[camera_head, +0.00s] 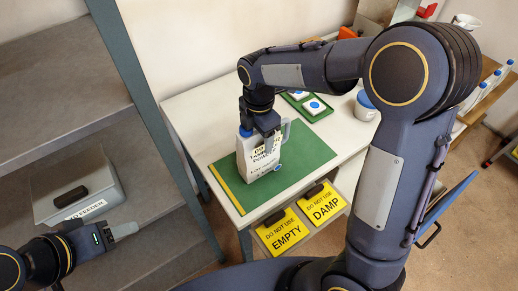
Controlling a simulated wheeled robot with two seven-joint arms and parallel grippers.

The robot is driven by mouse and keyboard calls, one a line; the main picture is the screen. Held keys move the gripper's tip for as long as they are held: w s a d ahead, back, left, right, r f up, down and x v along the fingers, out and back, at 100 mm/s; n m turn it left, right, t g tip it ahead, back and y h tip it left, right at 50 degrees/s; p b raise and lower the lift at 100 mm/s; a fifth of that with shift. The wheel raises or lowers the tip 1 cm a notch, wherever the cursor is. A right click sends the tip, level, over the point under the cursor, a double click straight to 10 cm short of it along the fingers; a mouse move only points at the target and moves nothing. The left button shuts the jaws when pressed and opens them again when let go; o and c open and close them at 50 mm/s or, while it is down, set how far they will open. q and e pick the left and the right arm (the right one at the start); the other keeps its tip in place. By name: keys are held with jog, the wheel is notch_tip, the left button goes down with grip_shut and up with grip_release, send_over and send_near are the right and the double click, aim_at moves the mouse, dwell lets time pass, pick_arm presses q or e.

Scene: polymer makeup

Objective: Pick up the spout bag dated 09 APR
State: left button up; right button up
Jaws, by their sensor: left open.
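A white spout bag (258,158) with a blue cap, a grey handle and printed text stands upright on the green mat (298,172). My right gripper (262,124) points down at the top of the bag, beside the cap and handle. Its fingertips overlap the bag, and I cannot tell whether they are closed on it. My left gripper (120,231) is open and empty at the lower left, in front of the grey shelves.
A grey bin (80,195) labelled as a feeder sits on the shelf (140,150) at left. A green tray (318,114) with white-and-blue items and a white tub (365,106) stand behind the mat. Yellow "DO NOT USE" signs (284,232) hang at the table's front.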

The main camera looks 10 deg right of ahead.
jog(key=c, duration=0.8)
jog(key=shift+r, duration=0.1)
